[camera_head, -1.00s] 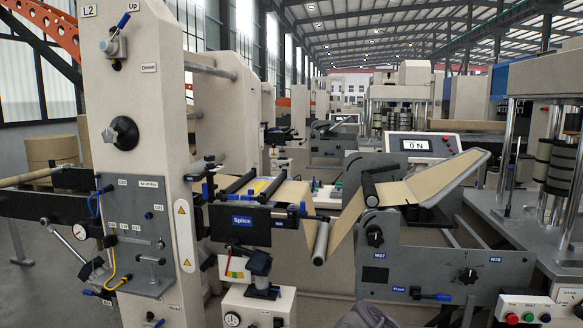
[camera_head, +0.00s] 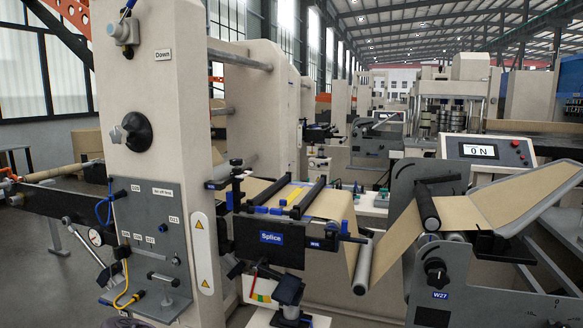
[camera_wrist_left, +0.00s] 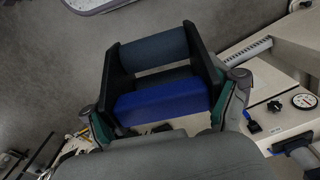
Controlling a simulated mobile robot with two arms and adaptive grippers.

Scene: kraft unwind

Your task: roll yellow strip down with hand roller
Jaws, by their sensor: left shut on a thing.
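In the left wrist view my left gripper (camera_wrist_left: 168,104) is shut on the hand roller, its green-padded fingers at the two ends of the blue handle. The hand roller (camera_wrist_left: 153,47) has a dark grey-blue cylinder between black side plates. It is held in the air, with grey floor behind it. In the head view the splice table (camera_head: 271,239), labelled "Splice", stands near the middle. Brown web and a yellow strip (camera_head: 297,196) lie on it, partly hidden by two dark bars and blue clamps. Neither gripper shows clearly in the head view.
A tall beige machine column (camera_head: 150,80) with knobs stands left of the splice table. Brown web runs right over a metal roller (camera_head: 362,264) to the grey W27 stand (camera_head: 438,295). A dark post (camera_head: 289,292) stands below the table front.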

